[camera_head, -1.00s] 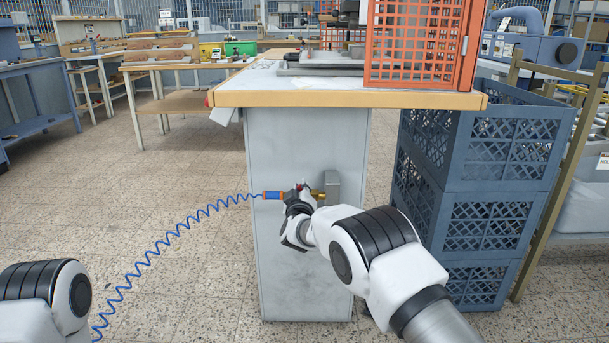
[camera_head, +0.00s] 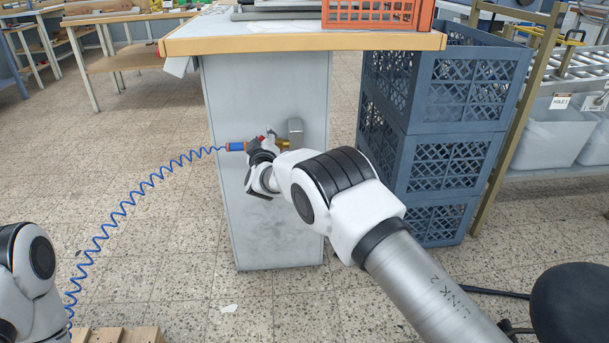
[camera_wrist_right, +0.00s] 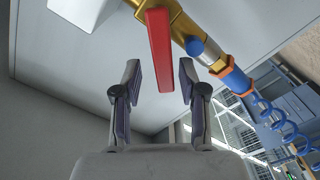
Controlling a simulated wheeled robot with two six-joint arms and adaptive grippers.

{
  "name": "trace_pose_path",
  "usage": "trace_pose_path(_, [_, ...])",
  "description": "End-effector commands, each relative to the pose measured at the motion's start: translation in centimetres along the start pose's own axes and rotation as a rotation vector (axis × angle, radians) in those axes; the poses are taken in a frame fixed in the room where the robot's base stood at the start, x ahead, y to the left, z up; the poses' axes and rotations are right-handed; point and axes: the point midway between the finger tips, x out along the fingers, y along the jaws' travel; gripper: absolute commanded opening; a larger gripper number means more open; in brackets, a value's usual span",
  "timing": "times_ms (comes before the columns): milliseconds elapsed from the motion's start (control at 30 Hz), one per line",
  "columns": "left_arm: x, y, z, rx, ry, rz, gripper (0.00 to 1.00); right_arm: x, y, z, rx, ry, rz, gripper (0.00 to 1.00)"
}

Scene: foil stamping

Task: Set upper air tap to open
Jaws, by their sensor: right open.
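The air tap is a brass valve (camera_head: 283,144) on the front of the grey cabinet under the bench, beside a small grey block. In the right wrist view the brass body (camera_wrist_right: 178,22) has a long red lever (camera_wrist_right: 159,48). A blue and orange hose coupling (camera_head: 236,146) joins it on the left. My right gripper (camera_wrist_right: 161,72) is open at the tap. In its wrist view the lever's free end lies between the two fingers, with gaps on both sides; contact is not visible. In the head view, my right wrist partly hides the tap. My left gripper is out of view.
A coiled blue hose (camera_head: 130,204) runs from the coupling down to the left. The bench top's wooden edge (camera_head: 300,42) overhangs the cabinet (camera_head: 262,95). Stacked blue crates (camera_head: 455,150) stand close on the right. The floor left of the cabinet is mostly clear.

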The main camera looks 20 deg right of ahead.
Motion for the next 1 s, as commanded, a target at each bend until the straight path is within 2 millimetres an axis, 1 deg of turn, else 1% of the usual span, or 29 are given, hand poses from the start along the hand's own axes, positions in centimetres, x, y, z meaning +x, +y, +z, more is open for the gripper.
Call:
trace_pose_path(33, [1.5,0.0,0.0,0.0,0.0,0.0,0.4,0.0,-0.1,0.6,0.049,0.0,0.002,0.42])
trace_pose_path(200, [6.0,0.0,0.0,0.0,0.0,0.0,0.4,0.0,0.5,1.2,0.245,0.001,0.002,0.42])
trace_pose_path(233, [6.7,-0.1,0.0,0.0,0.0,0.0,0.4,0.0,0.7,1.2,0.276,0.002,0.002,0.42])
trace_pose_path(267, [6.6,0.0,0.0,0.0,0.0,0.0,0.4,-0.2,1.0,0.9,0.298,0.001,0.001,0.42])
trace_pose_path(300, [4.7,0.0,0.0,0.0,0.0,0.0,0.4,-1.3,1.7,-0.1,0.289,-0.002,-0.002,0.42])
trace_pose_path(567, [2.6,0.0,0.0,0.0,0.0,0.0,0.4,-7.6,1.8,-0.1,0.284,-0.001,-0.003,0.42])
trace_pose_path(600, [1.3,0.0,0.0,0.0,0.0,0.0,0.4,-8.0,2.2,-0.2,0.286,-0.012,-0.005,0.42])
trace_pose_path(633, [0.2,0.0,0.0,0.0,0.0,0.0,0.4,-8.0,2.4,-0.1,0.287,-0.026,-0.01,0.42])
trace_pose_path(767, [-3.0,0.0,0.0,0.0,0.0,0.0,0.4,-8.1,3.0,2.3,0.283,-0.1,-0.025,0.42])
trace_pose_path(800, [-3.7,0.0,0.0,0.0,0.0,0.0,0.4,-8.4,3.1,3.4,0.278,-0.125,-0.032,0.42])
trace_pose_path(900, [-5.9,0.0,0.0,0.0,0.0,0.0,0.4,-9.1,3.5,5.7,0.266,-0.184,-0.047,0.42])
trace_pose_path(1000, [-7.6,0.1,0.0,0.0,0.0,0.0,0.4,-10.2,3.8,7.9,0.271,-0.235,-0.058,0.42])
